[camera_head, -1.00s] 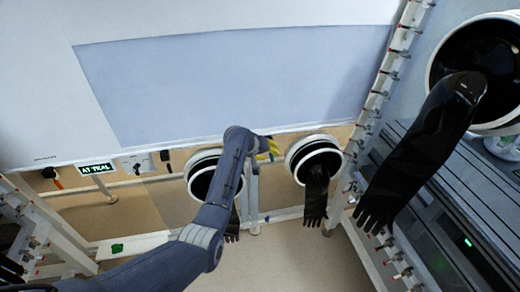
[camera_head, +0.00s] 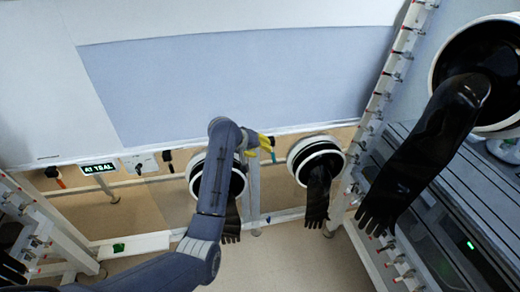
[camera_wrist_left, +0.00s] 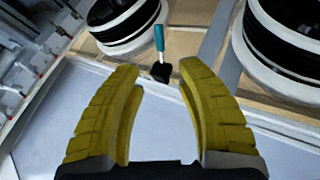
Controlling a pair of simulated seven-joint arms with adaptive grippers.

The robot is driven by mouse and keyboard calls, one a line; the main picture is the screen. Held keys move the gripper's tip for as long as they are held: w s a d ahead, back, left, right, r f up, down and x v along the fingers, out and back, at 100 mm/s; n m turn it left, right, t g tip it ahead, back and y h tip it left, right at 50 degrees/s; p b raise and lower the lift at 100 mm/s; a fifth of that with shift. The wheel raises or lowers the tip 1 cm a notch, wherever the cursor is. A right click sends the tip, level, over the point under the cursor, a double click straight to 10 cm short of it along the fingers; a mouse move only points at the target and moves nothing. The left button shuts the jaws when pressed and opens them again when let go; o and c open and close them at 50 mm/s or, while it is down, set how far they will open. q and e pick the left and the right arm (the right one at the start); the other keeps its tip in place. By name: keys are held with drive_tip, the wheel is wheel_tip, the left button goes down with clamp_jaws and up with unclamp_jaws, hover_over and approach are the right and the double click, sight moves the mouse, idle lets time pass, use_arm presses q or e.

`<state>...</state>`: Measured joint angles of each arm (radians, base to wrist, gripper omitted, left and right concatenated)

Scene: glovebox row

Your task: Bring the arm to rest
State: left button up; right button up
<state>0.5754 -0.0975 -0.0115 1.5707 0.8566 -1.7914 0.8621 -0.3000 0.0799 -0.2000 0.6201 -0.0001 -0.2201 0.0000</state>
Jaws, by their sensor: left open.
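My left arm (camera_head: 208,215) comes in from the lower left and bends at a joint in front of the glovebox row. My left gripper (camera_head: 263,144) has yellow fingers, partly hidden behind the arm's bend. In the left wrist view the two yellow fingers (camera_wrist_left: 160,68) are spread apart with nothing between them. A teal-handled item with a black end (camera_wrist_left: 159,50) shows beyond the fingertips, apart from them. My right gripper is not in view.
Two round glove ports (camera_head: 315,160) with hanging black gloves are close to the arm. A larger port with a long black glove (camera_head: 425,150) hangs at the right. A white rack post (camera_head: 375,110) stands between. Floor is open below.

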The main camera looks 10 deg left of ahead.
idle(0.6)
use_arm(q)
drive_tip(key=s+a+f+g+y, duration=0.1)
drive_tip(key=s+f, duration=0.3)
drive_tip(key=f, duration=0.6)
drive_tip(key=s+a+f, duration=0.1)
drive_tip(key=s+f, duration=0.3)
drive_tip(key=f, duration=0.7)
drive_tip(key=s+a+f+g+y, duration=0.15)
drive_tip(key=s+f, duration=0.25)
drive_tip(key=f, duration=0.6)
drive_tip(key=s+a+f+m+g+y, duration=0.1)
drive_tip(key=s+a+f, duration=0.1)
drive_tip(key=s+f, duration=0.7)
drive_tip(key=s+a+f, duration=0.3)
drive_tip(key=s+f, duration=0.6)
drive_tip(key=f, duration=0.1)
drive_tip(key=s+a+f+m, duration=0.1)
drive_tip(key=s+f, duration=0.3)
drive_tip(key=s, duration=0.9)
drive_tip(key=s+a+f+m+g+y, duration=0.1)
drive_tip(key=s+f, duration=0.4)
drive_tip(key=s, duration=0.8)
drive_tip(key=s+a+f+m+g, duration=0.1)
drive_tip(key=s+a+f+m, duration=0.2)
drive_tip(key=s, duration=1.1)
drive_tip(key=shift+a+f, duration=0.9)
drive_tip(key=shift+a, duration=0.2)
